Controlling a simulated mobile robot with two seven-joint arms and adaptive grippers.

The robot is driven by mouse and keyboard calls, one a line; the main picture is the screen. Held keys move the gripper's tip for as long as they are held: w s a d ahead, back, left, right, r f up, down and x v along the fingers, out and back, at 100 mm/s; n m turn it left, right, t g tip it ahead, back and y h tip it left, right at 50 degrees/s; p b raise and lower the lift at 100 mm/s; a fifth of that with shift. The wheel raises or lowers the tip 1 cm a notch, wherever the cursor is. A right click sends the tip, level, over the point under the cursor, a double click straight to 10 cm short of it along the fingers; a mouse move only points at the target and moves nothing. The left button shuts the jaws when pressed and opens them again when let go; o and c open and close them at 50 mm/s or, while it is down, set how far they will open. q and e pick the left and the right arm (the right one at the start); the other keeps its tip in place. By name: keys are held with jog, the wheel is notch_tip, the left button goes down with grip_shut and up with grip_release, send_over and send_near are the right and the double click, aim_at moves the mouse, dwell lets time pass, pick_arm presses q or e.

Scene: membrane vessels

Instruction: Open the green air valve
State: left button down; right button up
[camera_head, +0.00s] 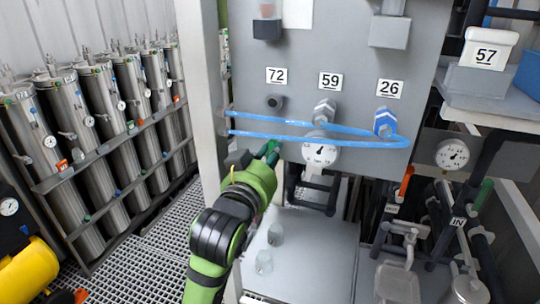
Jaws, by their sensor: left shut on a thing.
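My left gripper (262,158), on my green and black arm, reaches up to the lower left edge of the grey panel. It is shut on a small dark green handle (273,147), which looks like the green air valve. The gripper hides much of this handle, so its exact angle is hard to tell. Another green handle (481,196) stands on the pipework at the right, near a tag reading IN, apart from the gripper. My right gripper is not in view.
The grey panel (350,45) carries ports marked 72, 59 and 26, a blue hose (340,145) and a round gauge (320,154). Steel cylinders (80,130) line the left. An orange handle (406,181) is at right. Two clear cups (264,262) stand below.

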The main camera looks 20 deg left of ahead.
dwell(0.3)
pick_arm(q)
jog(key=c, duration=1.2)
grip_release()
jog(key=shift+o, duration=0.4)
jog(key=shift+w, duration=0.15)
